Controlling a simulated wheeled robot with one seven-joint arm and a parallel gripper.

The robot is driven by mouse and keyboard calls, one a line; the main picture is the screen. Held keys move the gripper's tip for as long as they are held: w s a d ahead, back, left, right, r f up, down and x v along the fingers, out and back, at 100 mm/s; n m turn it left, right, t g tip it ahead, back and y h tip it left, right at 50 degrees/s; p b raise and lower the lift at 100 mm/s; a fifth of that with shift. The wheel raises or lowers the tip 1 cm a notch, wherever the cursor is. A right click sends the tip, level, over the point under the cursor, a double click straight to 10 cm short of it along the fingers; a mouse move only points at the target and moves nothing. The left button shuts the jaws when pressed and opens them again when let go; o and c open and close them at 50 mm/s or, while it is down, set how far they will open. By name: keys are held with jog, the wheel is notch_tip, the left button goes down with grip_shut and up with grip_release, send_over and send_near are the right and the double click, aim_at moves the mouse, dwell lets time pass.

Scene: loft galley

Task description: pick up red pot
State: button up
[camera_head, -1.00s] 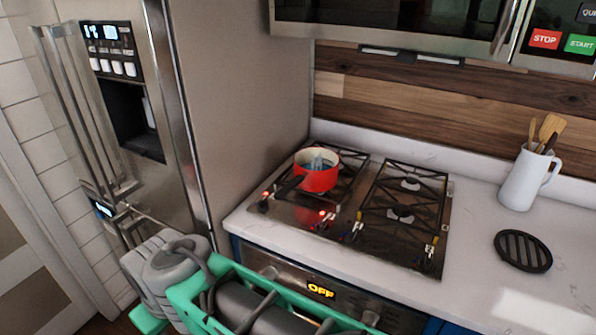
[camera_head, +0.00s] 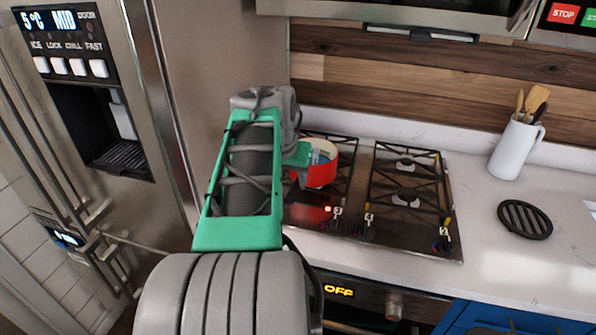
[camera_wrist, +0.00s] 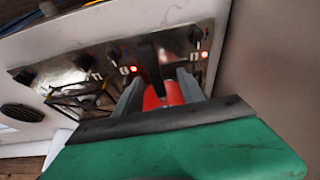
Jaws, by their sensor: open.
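The red pot (camera_head: 322,176) stands on the left burner grate of the cooktop; my arm covers its left side in the head view. In the wrist view the pot (camera_wrist: 163,95) shows as a red patch between the fingers, with its dark handle (camera_wrist: 150,58) pointing up the picture. My gripper (camera_wrist: 160,76) is open, with one finger on each side of the pot's handle area. Whether a finger touches the pot cannot be told.
The cooktop (camera_head: 375,235) has empty grates (camera_head: 408,180) to the right. A white jug (camera_head: 515,150) with utensils and a round black trivet (camera_head: 525,218) stand farther right on the counter. The fridge (camera_head: 175,60) rises close on the left.

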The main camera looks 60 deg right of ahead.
aim_at(296, 185)
jog(key=shift+s+d+f, duration=0.1)
jog(key=shift+s+d, duration=0.25)
jog(key=shift+s, duration=0.05)
jog(key=p+x, duration=0.2)
jog(key=x, duration=0.5)
jog(key=shift+f, duration=0.2)
jog(key=shift+d, duration=0.1)
grip_shut()
dwell(0.6)
jog(key=shift+d+r, duration=0.1)
jog(key=shift+r, duration=0.1)
